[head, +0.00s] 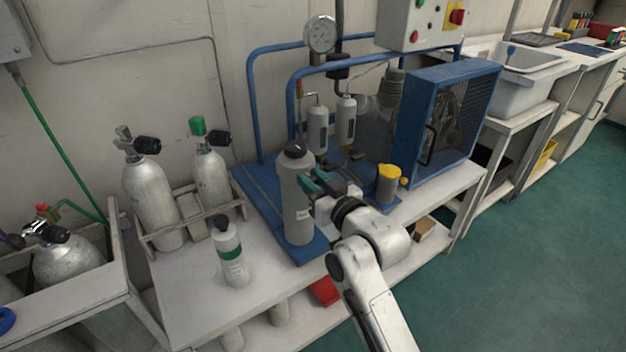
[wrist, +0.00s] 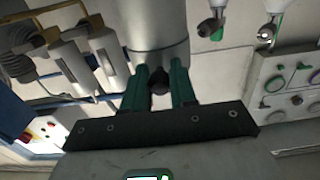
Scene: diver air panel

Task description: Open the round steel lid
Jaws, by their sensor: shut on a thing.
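A yellow-topped canister (head: 388,184) stands right of my gripper, before a blue caged fan (head: 450,118). A bottle with a green band (head: 231,254) stands at the left front. Blue pipes (head: 350,66) and two small grey filters (head: 331,124) are behind.

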